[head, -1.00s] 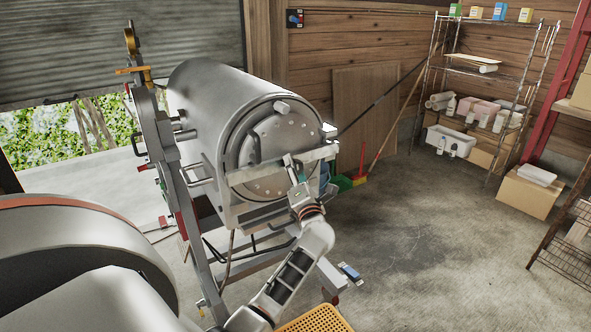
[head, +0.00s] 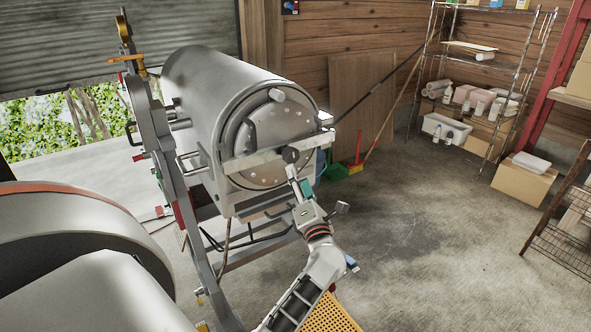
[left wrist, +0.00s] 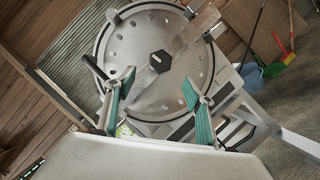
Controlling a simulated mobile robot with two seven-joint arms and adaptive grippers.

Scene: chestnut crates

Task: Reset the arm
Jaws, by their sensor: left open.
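My left gripper (head: 315,190) is open and empty in front of the round door (head: 270,140) of a grey steel drum. One finger points up toward the dark knob (head: 290,155) at the middle of the door's crossbar (head: 252,161); the other stands out to the right. In the left wrist view, the teal-padded fingers of the left gripper (left wrist: 158,85) are spread wide, with nothing between them. The dark hexagonal knob (left wrist: 159,61) shows beyond them, on the perforated door (left wrist: 130,45). My right gripper is not in view.
The drum (head: 205,95) stands on a grey metal frame (head: 180,205). A yellow perforated crate (head: 330,315) is at the bottom. A green dustpan (head: 335,173) lies by the back wall, and a wire shelf (head: 465,70) stands at the back right. The floor to the right is mostly clear.

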